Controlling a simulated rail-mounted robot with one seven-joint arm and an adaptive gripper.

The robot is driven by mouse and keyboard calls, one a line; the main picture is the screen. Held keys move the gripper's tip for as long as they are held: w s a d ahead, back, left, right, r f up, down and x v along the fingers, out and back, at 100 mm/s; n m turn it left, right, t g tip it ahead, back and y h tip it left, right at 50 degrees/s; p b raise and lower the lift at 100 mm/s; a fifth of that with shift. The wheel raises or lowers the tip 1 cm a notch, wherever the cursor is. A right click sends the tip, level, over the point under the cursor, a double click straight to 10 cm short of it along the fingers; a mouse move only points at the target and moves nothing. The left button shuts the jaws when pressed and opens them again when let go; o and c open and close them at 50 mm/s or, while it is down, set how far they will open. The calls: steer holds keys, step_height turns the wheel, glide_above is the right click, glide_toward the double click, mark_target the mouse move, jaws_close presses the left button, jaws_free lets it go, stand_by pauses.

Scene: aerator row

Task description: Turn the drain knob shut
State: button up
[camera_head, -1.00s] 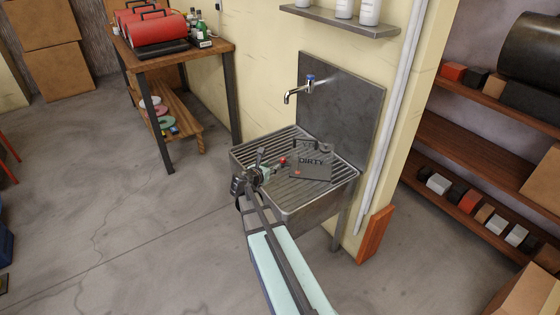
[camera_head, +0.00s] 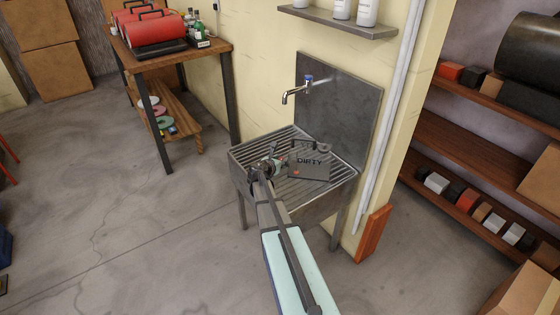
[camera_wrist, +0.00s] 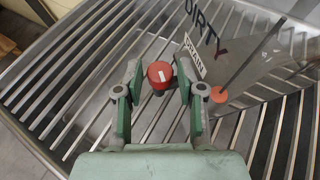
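The red drain knob (camera_wrist: 160,76), with a white mark on its top, stands in the middle of the wrist view. My gripper (camera_wrist: 160,78) has its two green-and-grey fingers spread, one on each side of the knob, with small gaps that look clear of it. In the head view my gripper (camera_head: 268,166) is over the left part of the sink, and I cannot make out the knob there. A small label reading DRAIN (camera_wrist: 195,57) is beside the knob.
The ribbed metal sink (camera_head: 335,190) lies below, with a tap (camera_head: 297,90) on its backsplash. A thin rod with a red disc (camera_wrist: 219,95) shows right of my fingers. A wooden bench (camera_head: 175,55) stands left and shelves (camera_head: 470,155) stand right.

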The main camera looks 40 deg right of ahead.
jaws_close()
